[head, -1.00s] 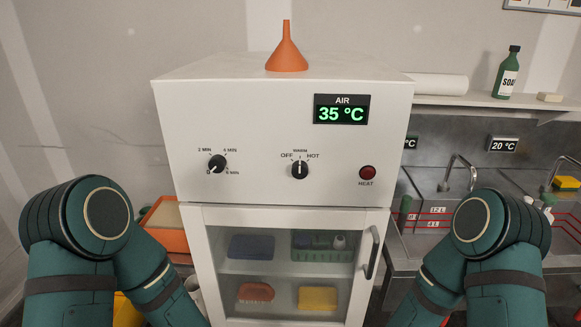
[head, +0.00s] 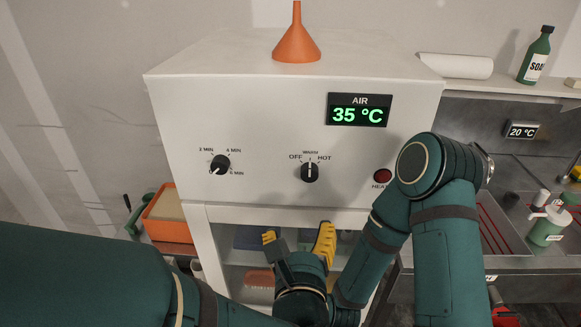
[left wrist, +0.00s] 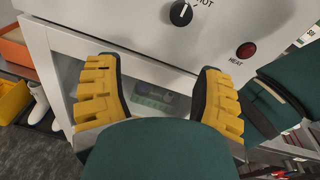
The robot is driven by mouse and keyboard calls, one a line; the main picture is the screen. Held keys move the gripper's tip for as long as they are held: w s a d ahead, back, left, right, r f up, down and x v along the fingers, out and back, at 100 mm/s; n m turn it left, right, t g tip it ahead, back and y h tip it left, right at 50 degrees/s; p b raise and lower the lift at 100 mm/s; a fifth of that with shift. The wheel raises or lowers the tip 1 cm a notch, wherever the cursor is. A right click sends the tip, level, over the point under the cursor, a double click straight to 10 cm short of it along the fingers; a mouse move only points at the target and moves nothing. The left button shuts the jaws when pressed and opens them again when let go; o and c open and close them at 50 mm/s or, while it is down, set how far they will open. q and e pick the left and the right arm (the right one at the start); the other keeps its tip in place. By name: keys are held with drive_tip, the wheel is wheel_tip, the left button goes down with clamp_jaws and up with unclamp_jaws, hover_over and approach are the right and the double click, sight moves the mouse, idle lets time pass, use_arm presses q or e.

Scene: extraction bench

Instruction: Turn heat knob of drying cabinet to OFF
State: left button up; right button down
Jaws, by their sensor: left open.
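The heat knob (head: 310,172) is a black dial on the white drying cabinet's (head: 260,110) front panel, below OFF, WARM and HOT labels. Its white pointer stands upright, toward WARM. In the left wrist view the knob (left wrist: 181,13) shows at the top edge, beyond the fingertips. My left gripper (head: 298,240) is open and empty, its yellow fingers apart, below the knob and in front of the cabinet door. It also shows in the left wrist view (left wrist: 157,95). My right forearm shows, but its gripper is out of view.
A timer knob (head: 220,165) is left of the heat knob. A red HEAT lamp (head: 383,177) is to its right, close to my right arm. The display (head: 359,110) reads 35 °C. An orange funnel (head: 297,42) stands on top. An orange tray (head: 168,228) is at left.

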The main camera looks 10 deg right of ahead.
sight(309, 177)
use_arm(q)
drive_tip(key=shift+m+t+h, duration=0.4)
drive_tip(key=shift+h, duration=0.2)
drive_tip(key=x, duration=0.4)
drive_tip(key=r+p+x, duration=0.1)
drive_tip(key=x, duration=0.4)
drive_tip(key=d+r+x, duration=0.1)
drive_tip(key=x, duration=0.3)
drive_tip(key=shift+d, duration=0.2)
drive_tip(key=shift+o, duration=0.2)
clamp_jaws()
